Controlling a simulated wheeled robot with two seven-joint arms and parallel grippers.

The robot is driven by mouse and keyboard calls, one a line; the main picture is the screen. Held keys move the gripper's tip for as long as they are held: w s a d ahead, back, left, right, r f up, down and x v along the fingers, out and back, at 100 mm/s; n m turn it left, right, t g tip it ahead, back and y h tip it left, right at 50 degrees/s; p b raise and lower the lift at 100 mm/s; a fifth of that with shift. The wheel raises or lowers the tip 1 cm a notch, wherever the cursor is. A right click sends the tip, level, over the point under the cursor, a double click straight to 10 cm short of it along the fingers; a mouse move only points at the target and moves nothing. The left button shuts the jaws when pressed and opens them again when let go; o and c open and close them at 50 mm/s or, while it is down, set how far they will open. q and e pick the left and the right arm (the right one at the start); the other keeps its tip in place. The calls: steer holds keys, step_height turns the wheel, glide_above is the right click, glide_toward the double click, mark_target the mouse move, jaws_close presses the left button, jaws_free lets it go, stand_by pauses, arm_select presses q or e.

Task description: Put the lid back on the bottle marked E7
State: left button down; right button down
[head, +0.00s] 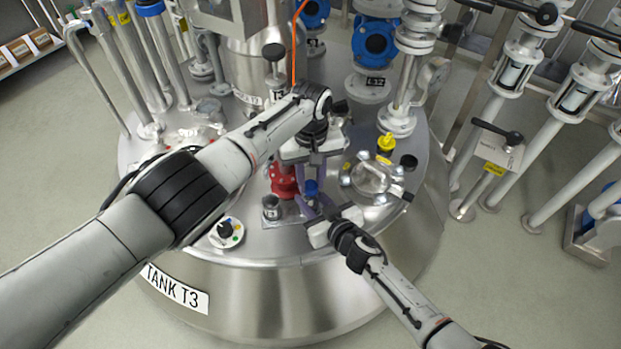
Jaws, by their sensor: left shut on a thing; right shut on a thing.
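My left gripper (311,182) reaches down over the tank top from above, its jaws shut around a small blue thing (311,188) that looks like a lid. My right gripper (305,207) comes in from the lower right, just below the left one. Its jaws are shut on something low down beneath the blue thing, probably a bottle. The fingers hide most of that bottle, and no E7 mark can be read. I cannot tell whether the blue lid touches the bottle. A small grey container with a dark top (271,207) stands to the left on a metal plate (291,214).
A red fitting (284,182) rises just behind the plate. A knob with coloured dots (226,232) is at the left. A clamped round hatch (371,178) and a yellow-topped item (386,146) are at the right. Pipes and blue valves (375,42) crowd the back.

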arm_select(q)
steer(key=shift+s+m, duration=0.1)
steer(key=shift+m, duration=1)
steer(key=c, duration=1.4)
jaws_free()
steer(key=shift+r, duration=2.25)
steer(key=shift+c, duration=0.4)
